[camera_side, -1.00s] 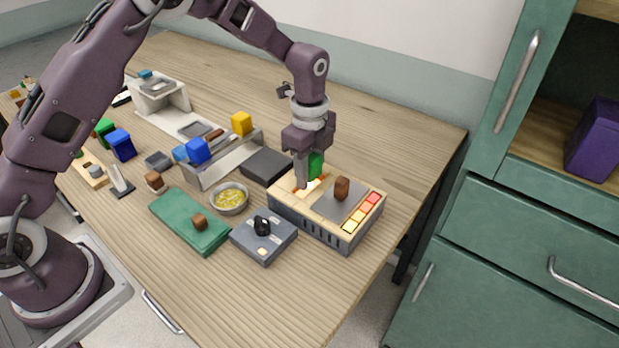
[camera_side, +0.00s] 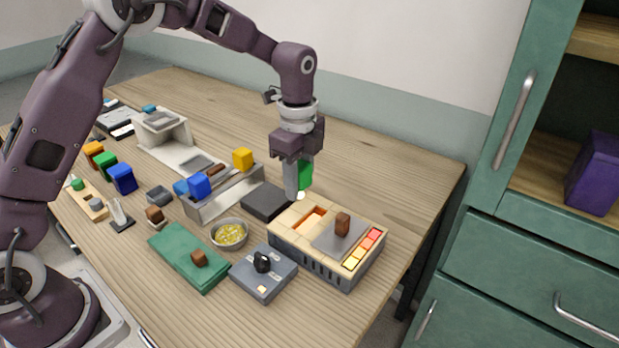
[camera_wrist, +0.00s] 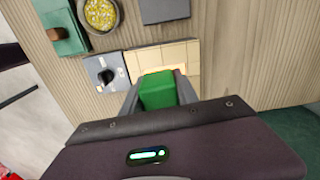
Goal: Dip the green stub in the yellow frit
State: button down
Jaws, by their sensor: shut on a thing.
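My gripper (camera_side: 297,188) is shut on the green stub (camera_side: 305,173) and holds it upright, above the back left of the burner box. A bright whitish tip shows at the stub's lower end. In the wrist view the green stub (camera_wrist: 158,90) sits between my fingers, and its lower end is hidden. The yellow frit (camera_side: 229,233) lies in a round grey bowl (camera_side: 213,242) to the left of and nearer than my gripper. The frit also shows at the top of the wrist view (camera_wrist: 100,13).
The burner box (camera_side: 290,236) has a glowing slot and a brown block on its plate. A dark block (camera_side: 266,201), a grey box with a black knob (camera_side: 263,274) and a green pad (camera_side: 188,256) surround the bowl. A rack with blue and yellow blocks (camera_side: 222,192) stands behind.

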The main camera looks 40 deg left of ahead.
jog(key=s+a+f+n, duration=0.1)
jog(key=s+a+f, duration=0.1)
jog(key=s+a, duration=0.1)
jog(key=s+a+f+n, duration=0.2)
jog(key=s+a, duration=0.1)
jog(key=a, duration=0.1)
jog(key=s+a+f+n, duration=0.1)
jog(key=s+a+f, duration=0.1)
jog(key=s+a, duration=0.2)
jog(key=shift+a+f+n, duration=0.15)
jog(key=shift+f+n, duration=0.1)
jog(key=shift+n, duration=0.15)
jog(key=f, duration=0.2)
jog(key=s+f, duration=0.1)
jog(key=shift+a+f, duration=0.15)
jog(key=shift+a, duration=0.1)
jog(key=shift+w+f, duration=0.1)
jog(key=shift+f, duration=0.1)
jog(key=shift+f, duration=0.2)
notch_tip(320, 180, up, 7)
dwell(0.5)
